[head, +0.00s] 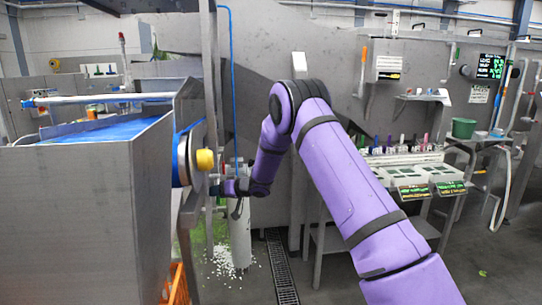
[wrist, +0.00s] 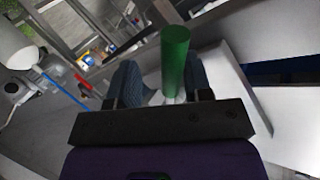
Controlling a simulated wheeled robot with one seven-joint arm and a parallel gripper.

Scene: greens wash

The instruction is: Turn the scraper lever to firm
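A green upright cylinder (wrist: 175,62), which looks like the lever's grip, stands in front of my gripper in the wrist view. My gripper (wrist: 160,76) has its two blue-grey fingers spread apart, one on each side of the cylinder. The cylinder is nearer the right finger, and a gap shows on the left. Whether the right finger touches it, I cannot tell. In the head view my gripper (head: 222,187) is small, beside the metal post below a yellow knob (head: 205,160). The lever and any marking for firm cannot be made out there.
A steel machine (head: 85,205) with a blue belt (head: 105,130) stands at the left. A metal post (head: 210,90) rises close to my gripper. White bits (head: 228,262) lie on the floor by a drain grate (head: 281,270). A bench with trays (head: 405,172) stands at the right.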

